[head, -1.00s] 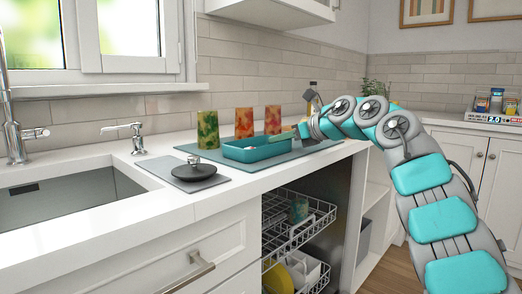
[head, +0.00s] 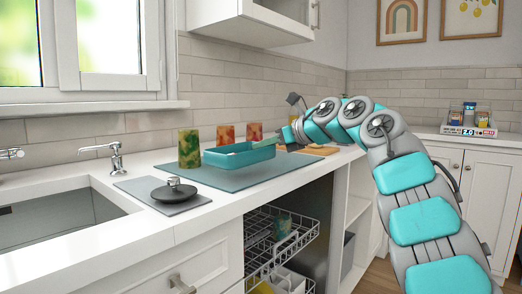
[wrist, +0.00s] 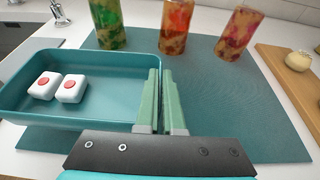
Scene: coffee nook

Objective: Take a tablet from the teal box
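The teal box (head: 240,156) is a shallow open tray, and it appears held a little above the teal mat (head: 232,184). In the wrist view the box (wrist: 80,112) fills the left side. Two white tablets with red dots lie side by side in it, a left tablet (wrist: 42,90) and a right tablet (wrist: 76,95). My gripper (wrist: 160,75) has pale green fingers close together at the right end of the box. They appear shut on its right wall, not on a tablet. In the head view my gripper (head: 286,146) reaches in from the right.
A wooden board (wrist: 285,72) is at right. A black lid (head: 174,191) lies left by the sink (head: 60,225). An open dish rack (head: 275,240) juts below the counter.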

